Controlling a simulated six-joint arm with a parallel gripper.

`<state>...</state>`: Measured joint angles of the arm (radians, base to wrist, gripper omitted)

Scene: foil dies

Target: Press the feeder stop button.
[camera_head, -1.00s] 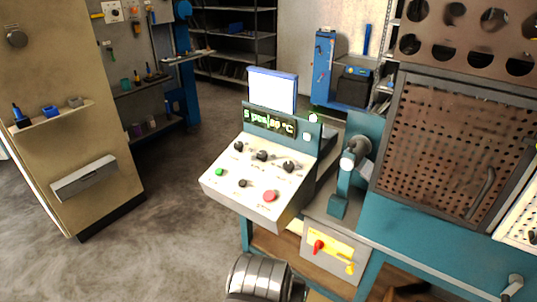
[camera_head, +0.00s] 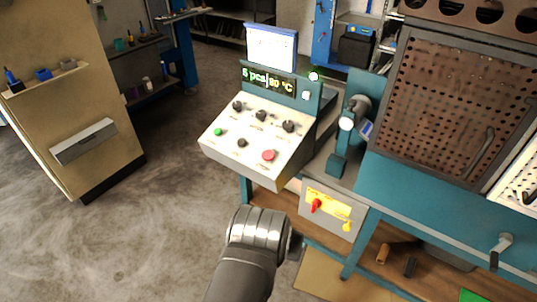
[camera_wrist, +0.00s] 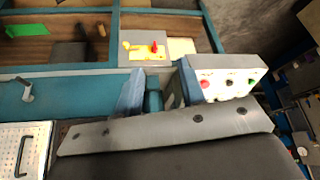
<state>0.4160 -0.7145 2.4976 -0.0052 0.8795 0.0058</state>
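The light sloped control console (camera_head: 215,147) stands left of the press; it also shows at the right in the wrist view (camera_wrist: 228,94). Its lower row has a green button (camera_head: 217,132), a small black button (camera_head: 241,143) and a larger red button (camera_head: 268,155). Three black knobs (camera_head: 261,115) sit above them. The labels are too small to read. The arm's silver link is at the bottom of the head view, below the console and apart from it.
A display (camera_head: 268,76) and a screen (camera_head: 271,46) stand behind the console. A grey box with a red switch (camera_head: 316,205) hangs below the bench's teal front (camera_head: 420,205). A perforated guard (camera_head: 436,105) is at right. Open floor (camera_head: 120,235) lies left.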

